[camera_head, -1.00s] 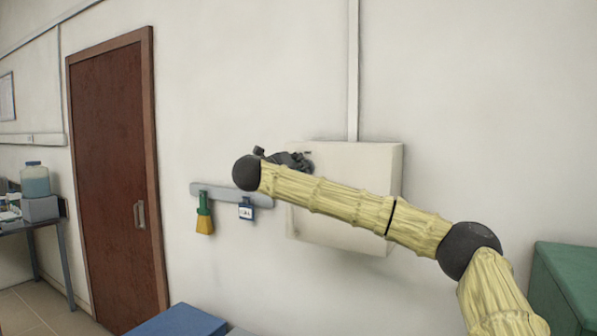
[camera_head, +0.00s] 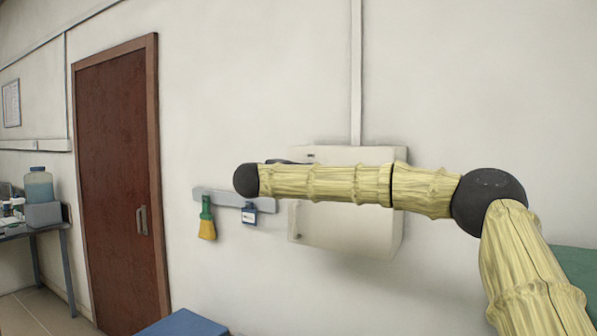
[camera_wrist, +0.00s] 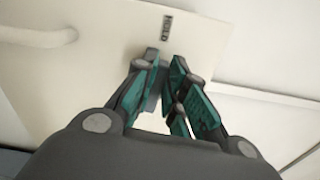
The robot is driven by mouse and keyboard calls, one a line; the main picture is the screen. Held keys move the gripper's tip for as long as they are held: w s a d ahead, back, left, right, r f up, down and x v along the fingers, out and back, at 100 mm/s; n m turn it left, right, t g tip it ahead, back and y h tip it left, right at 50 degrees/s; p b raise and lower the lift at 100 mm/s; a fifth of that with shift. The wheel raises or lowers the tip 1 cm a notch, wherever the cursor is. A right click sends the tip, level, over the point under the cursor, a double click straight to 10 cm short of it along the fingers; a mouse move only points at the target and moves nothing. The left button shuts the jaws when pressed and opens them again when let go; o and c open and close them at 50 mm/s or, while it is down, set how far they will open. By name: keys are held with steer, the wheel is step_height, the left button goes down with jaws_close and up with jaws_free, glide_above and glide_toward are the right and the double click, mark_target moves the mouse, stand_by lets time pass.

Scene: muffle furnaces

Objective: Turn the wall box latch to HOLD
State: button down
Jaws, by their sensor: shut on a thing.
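The white wall box (camera_head: 345,228) hangs on the wall behind my arm in the head view. Its pale face (camera_wrist: 100,65) fills much of the wrist view. A small dark label (camera_wrist: 167,28), which seems to read HOLD, sits on that face just beyond my fingertips. My gripper (camera_wrist: 163,65) has its teal fingers closed around a small grey piece, the latch (camera_wrist: 153,98), at the box face. The fingers cover much of the latch, so its exact angle is hard to tell. In the head view my arm hides the latch and most of the gripper.
A pale handle (camera_wrist: 40,36) sticks out at the left in the wrist view. A blue box top (camera_head: 182,324) is below.

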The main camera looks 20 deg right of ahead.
steer(key=shift+f+n, duration=0.15)
steer(key=shift+n, duration=0.45)
steer(key=c, duration=1.5)
jaws_free()
steer(key=shift+o, duration=0.2)
steer(key=shift+a, duration=0.1)
steer(key=v, duration=1.2)
steer(key=shift+w+f, duration=0.1)
